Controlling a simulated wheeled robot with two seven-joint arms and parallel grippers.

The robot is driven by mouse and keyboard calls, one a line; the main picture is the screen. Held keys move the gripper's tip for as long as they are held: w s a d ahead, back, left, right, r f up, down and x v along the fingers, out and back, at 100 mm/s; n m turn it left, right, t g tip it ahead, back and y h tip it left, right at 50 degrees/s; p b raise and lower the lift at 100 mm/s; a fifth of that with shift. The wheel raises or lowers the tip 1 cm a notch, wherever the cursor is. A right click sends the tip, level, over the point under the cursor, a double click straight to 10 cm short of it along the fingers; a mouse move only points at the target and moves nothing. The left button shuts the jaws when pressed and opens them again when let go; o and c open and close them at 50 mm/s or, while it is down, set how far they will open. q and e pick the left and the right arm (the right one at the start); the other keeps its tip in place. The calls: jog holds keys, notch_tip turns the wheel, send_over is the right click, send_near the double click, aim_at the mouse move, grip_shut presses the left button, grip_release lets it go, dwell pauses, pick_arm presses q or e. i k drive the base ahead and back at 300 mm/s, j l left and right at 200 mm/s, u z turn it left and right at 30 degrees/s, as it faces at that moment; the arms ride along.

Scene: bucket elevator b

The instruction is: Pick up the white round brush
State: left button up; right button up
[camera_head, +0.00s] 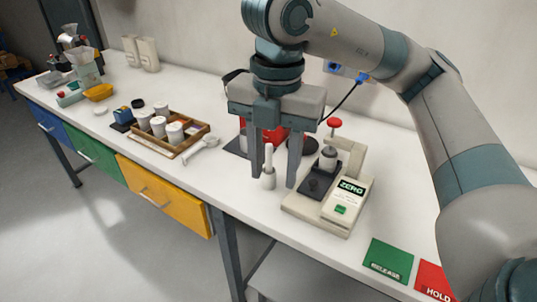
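A white upright object with a slim stem and a wider round base (268,180) stands on the white table; it looks like the white round brush. My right gripper (273,181) points down over it with its two grey fingers apart. In the picture the object shows between the fingers, closer to the left one. I see no finger closed on it, and its exact depth relative to the fingers is hard to tell. My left gripper is not in view.
A scale marked ZERO (341,205) stands close on the right, with a red-topped device (334,123) behind. A white tool (203,147) and a wooden tray (157,148) of white jars are on the left. Green (388,260) and red (433,282) pads lie front right.

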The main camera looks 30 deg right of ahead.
aim_at(268, 147)
jog(key=i+l, duration=0.55)
jog(key=i, duration=0.2)
